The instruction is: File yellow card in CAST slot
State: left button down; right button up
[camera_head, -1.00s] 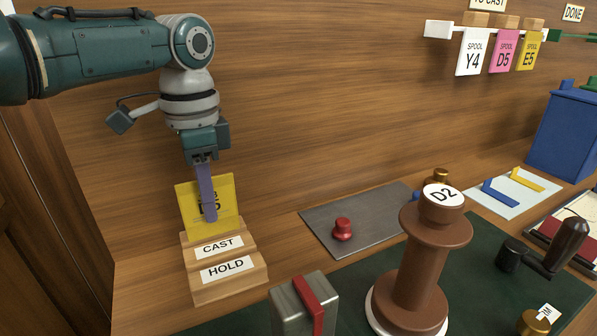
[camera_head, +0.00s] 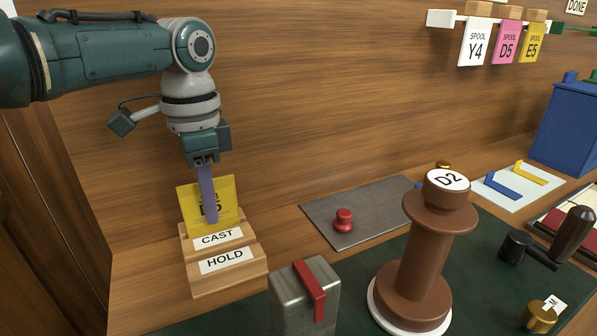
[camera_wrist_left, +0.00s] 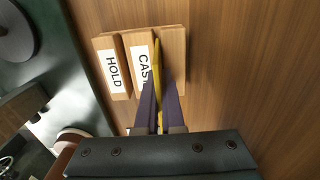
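The yellow card (camera_head: 226,190) stands nearly upright at the wooden holder (camera_head: 228,280), its lower edge hidden behind the block with the CAST label (camera_head: 217,238). The HOLD label (camera_head: 226,260) is on the lower front step. My left gripper (camera_head: 208,212) points down with one purple finger across the card's front, covering part of its print. In the left wrist view, the card shows as a thin yellow strip (camera_wrist_left: 157,58) between both fingers (camera_wrist_left: 158,98), just beyond the CAST block. The gripper looks shut on it. I cannot tell how deep the card sits. My right gripper is not in view.
A grey metal box with a red strap (camera_head: 290,305) and a brown spool marked D2 (camera_head: 413,260) stand in front, right of the holder. A grey plate (camera_head: 320,210) carries a red knob (camera_head: 343,222). Cards (camera_head: 475,45) hang on a rail at upper right.

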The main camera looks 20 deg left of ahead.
pick_arm(q)
jog(key=shift+f+b, duration=0.5)
jog(key=shift+f, duration=0.25)
jog(key=c, duration=1)
grip_release()
jog(key=shift+o, duration=0.2)
jog(key=shift+r, duration=0.1)
notch_tip(320, 180, up, 6)
jog(key=p, duration=0.6)
